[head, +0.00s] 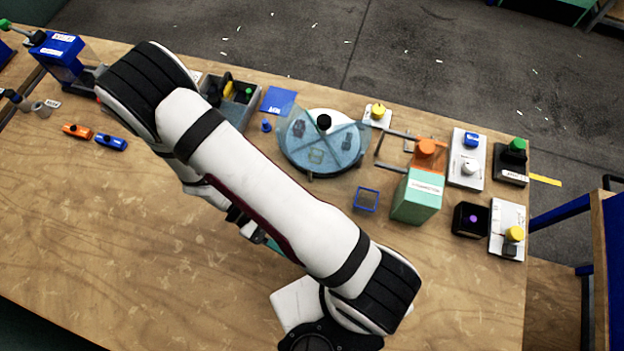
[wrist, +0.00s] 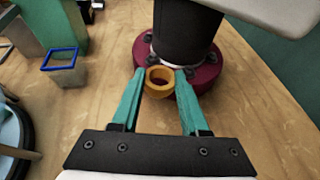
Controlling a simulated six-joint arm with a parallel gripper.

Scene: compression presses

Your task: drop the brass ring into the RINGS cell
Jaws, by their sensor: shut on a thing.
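The brass ring (wrist: 159,91) is between the teal fingertips of my gripper (wrist: 160,76) in the wrist view. The gripper is shut on it and the ring's opening shows. In the head view my arm hides the ring and most of the gripper; a bit of teal finger (head: 277,246) shows beneath the arm. A round tray (head: 290,158) with a clear, divided top and a black knob stands at the back middle. I cannot read a RINGS label on any cell. The tray's edge also shows at the left of the wrist view (wrist: 8,150).
A blue square frame (head: 367,199) and a green press (head: 416,202) with an orange top stand right of the tray. A grey bin (head: 238,113) is left of it. Several small fixtures line the right end. The table's front left is clear.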

